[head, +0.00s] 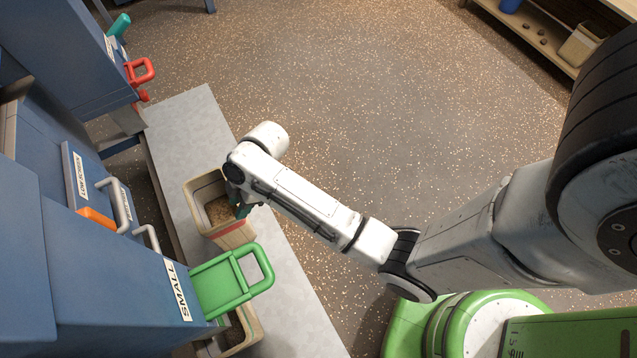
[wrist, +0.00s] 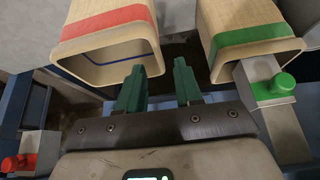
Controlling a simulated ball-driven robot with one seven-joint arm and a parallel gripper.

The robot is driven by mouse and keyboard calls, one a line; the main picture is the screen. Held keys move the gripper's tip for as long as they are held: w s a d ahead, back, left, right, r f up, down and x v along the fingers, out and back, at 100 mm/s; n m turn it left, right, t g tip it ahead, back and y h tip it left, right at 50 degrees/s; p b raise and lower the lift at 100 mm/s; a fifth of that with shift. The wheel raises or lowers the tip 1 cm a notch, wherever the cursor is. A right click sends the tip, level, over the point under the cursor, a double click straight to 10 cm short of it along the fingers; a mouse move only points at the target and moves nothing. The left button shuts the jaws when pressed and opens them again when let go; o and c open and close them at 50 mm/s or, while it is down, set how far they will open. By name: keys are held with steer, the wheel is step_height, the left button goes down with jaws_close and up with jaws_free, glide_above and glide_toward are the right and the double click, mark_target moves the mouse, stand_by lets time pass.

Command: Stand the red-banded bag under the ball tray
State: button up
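The red-banded bag (head: 236,236) stands on the grey bench, open at the top, with brown stuff inside. My gripper (head: 240,206) is at its right rim in the head view, partly hidden by my wrist. In the wrist view the bag's red band (wrist: 105,20) is at the upper left. My gripper's green fingers (wrist: 162,84) are apart, with the bag's near rim corner between them; I cannot tell whether they touch it. I cannot tell which part is the ball tray; the readable labels are a screen plate (head: 78,172) and SMALL (head: 178,290).
A green chute (head: 222,283) hangs over another bag (head: 250,322). A green-banded bag (wrist: 250,35) and green knob (wrist: 284,82) are at right in the wrist view. A red handle (head: 140,72) is farther back. The grey bench (head: 188,125) is bare behind the bag.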

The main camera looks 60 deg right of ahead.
steer(key=s+d+r+m+h, duration=0.1)
steer(key=s+d+m, duration=0.1)
steer(key=s, duration=0.5)
steer(key=s+d+r+m+g+h, duration=0.1)
steer(key=s+r+m+h, duration=0.1)
steer(key=s+m, duration=0.3)
steer(key=s+d+r+m+g+h, duration=0.1)
steer(key=s+d+r+m, duration=0.1)
steer(key=s, duration=0.8)
steer(key=shift+d+r+m+h, duration=0.2)
steer(key=shift+d+m+h, duration=0.15)
steer(key=shift+m, duration=0.55)
